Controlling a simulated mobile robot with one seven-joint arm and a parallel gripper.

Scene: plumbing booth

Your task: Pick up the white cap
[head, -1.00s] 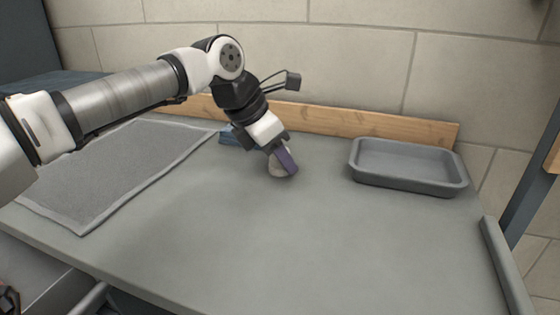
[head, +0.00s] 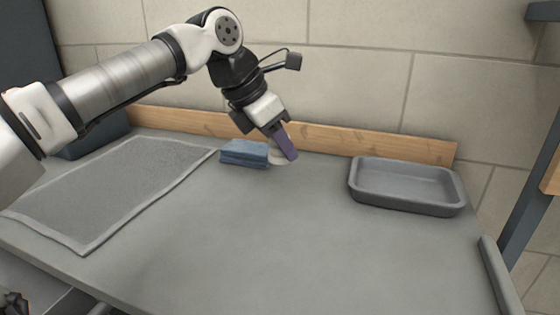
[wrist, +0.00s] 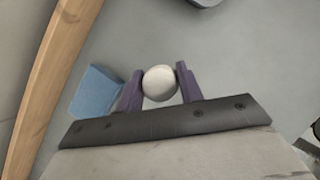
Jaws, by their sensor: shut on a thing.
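The white cap (wrist: 160,83) looks round and pale in the wrist view, held between the two purple fingers of my gripper (wrist: 159,74). In the head view the cap (head: 279,159) shows only partly, behind a purple finger of my gripper (head: 284,151). My gripper is shut on the cap. The cap is just right of a blue block, towards the back of the grey worktop (head: 270,235). I cannot tell for sure how far it is above the surface.
The blue block (head: 243,153) lies close left of my gripper. A grey tray (head: 407,207) stands at the back right, and a grey mat (head: 110,185) lies at the left. A wooden strip (head: 340,139) runs along the back. The middle and front are clear.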

